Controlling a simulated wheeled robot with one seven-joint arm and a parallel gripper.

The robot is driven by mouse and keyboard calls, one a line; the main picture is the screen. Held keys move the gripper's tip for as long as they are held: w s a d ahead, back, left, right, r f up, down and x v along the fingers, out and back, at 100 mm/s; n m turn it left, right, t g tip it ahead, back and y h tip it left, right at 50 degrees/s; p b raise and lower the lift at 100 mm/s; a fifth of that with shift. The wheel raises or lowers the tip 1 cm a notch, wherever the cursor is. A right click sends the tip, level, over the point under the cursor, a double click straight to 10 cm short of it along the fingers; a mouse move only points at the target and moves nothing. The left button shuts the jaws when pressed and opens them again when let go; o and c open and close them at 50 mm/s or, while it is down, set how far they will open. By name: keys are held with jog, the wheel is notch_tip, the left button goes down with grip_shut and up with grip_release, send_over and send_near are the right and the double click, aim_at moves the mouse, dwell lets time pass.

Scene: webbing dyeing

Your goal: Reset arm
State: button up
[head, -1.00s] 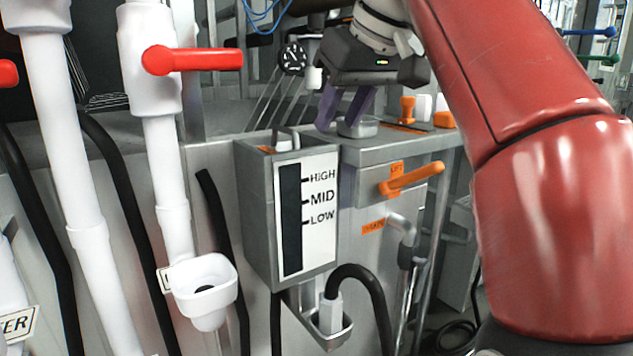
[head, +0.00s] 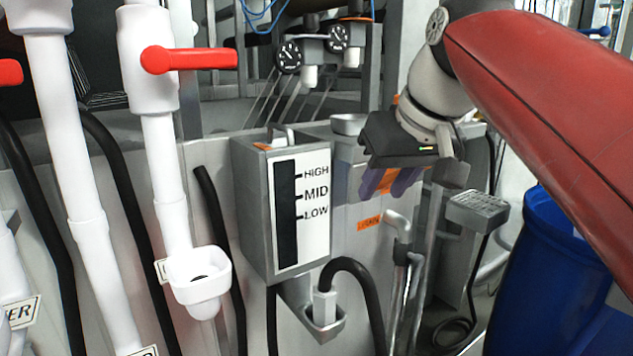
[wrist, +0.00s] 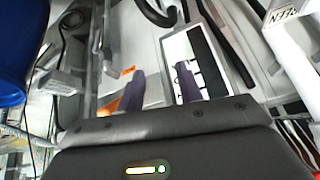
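My gripper (head: 388,182) is in front of the steel panel, to the right of the grey level box (head: 252,210) marked HIGH, MID and LOW. Its two purple fingers point down and stand apart with nothing seen between them. In the wrist view, the fingers (wrist: 160,88) also show spread, with the level box (wrist: 207,60) close by the right finger and an orange part behind the left finger. My gripper covers most of the orange handle area on the panel.
A white pipe with a red valve handle (head: 190,58) and a white funnel cup (head: 200,283) stand at the left. Two gauges (head: 290,57) are behind. A blue barrel (head: 545,270) stands at the right under my arm. A black hose (head: 365,285) curves below the level box.

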jog(key=s+d+f+m+h, duration=0.1)
jog(key=s+f, duration=0.3)
jog(key=f, duration=0.5)
jog(key=s+d+f+m, duration=0.1)
jog(key=s+d+f, duration=0.2)
jog(key=f, duration=0.6)
jog(key=s+d+f+m+h, duration=0.1)
jog(key=s+d+f, duration=0.1)
jog(key=s+f, duration=0.5)
notch_tip(320, 180, down, 2)
jog(key=shift+f+m+h, duration=0.2)
jog(key=shift+m+h, duration=0.1)
jog(key=shift+s, duration=0.1)
jog(key=shift+c, duration=0.4)
